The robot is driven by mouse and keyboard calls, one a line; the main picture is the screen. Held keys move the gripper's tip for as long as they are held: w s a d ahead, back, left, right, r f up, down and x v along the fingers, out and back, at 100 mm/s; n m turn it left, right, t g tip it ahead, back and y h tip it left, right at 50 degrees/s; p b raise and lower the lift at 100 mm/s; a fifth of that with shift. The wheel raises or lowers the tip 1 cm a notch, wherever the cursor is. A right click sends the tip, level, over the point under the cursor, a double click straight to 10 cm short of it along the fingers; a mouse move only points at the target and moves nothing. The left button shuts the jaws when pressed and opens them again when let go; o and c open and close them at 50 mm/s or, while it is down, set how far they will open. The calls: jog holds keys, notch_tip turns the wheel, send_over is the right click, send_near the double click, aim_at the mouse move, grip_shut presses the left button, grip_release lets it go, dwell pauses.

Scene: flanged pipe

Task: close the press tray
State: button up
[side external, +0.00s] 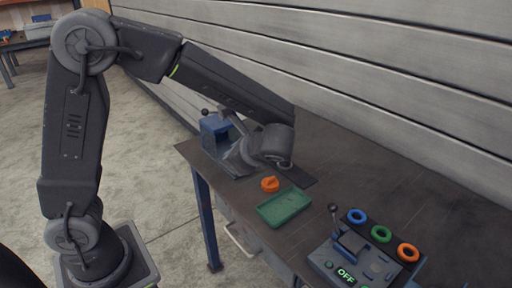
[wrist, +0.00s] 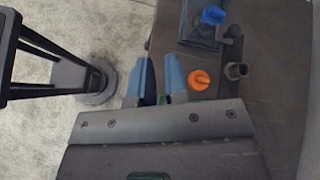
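A blue press-like machine (side external: 216,133) with a dark ball-ended lever stands at the back left of the bench in the side view. My gripper (side external: 272,162) is beside it, above the dark base plate, and hides part of it. I cannot clearly make out a press tray or whether it is open. An orange knob-like part (side external: 270,184) sits on the bench below my gripper; it also shows in the wrist view (wrist: 200,80).
A shallow green tray (side external: 286,208) lies near the bench's front edge. A control box (side external: 340,263) shows "OFF", with a blue ring (side external: 357,216), a green ring (side external: 381,234) and an orange ring (side external: 408,252) beside it. The bench top (side external: 400,180) toward the wall is clear.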

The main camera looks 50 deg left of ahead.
jog(key=w+d+f+m+t+y, duration=0.1)
jog(key=w+f+m+y, duration=0.1)
jog(key=w, duration=0.1)
jog(key=w+d+f+m+t+y, duration=0.2)
jog(key=w+f+m, duration=0.1)
jog(key=w+d+f+m+t+y, duration=0.1)
jog(key=w+d+f+m+y, duration=0.1)
jog(key=w+m, duration=0.1)
jog(key=shift+w+f+t+y, duration=0.1)
jog(key=shift+f+t+y, duration=0.2)
jog(key=shift+f, duration=0.05)
grip_shut()
jog(key=x, duration=1.4)
jog(key=a, duration=1.2)
jog(key=shift+d, duration=0.1)
